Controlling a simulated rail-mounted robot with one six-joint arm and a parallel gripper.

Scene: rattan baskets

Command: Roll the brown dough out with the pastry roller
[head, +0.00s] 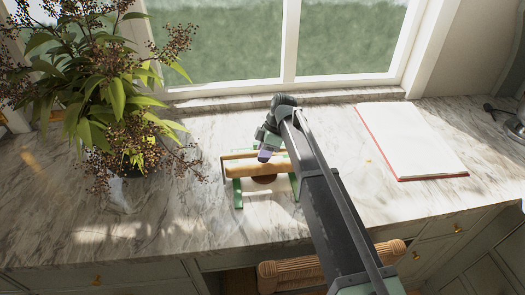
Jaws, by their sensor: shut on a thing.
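The pastry roller (240,172) has a pale wooden cylinder with a thin bar beside it and lies left to right on the counter near the window. My gripper (266,153) is over the middle of the roller and is shut on it; the fingers are small and partly hidden by the arm. The brown dough (264,179) shows as a dark round patch just in front of the roller's cylinder; its far part is hidden by the roller. Green strips (238,193) stand on both sides of the dough.
A leafy plant (95,95) with berry sprigs spreads over the counter at left. An open white book or pad (408,140) with a red edge lies at right. Rattan baskets (297,268) show below the counter's front edge. The counter in front of the dough is clear.

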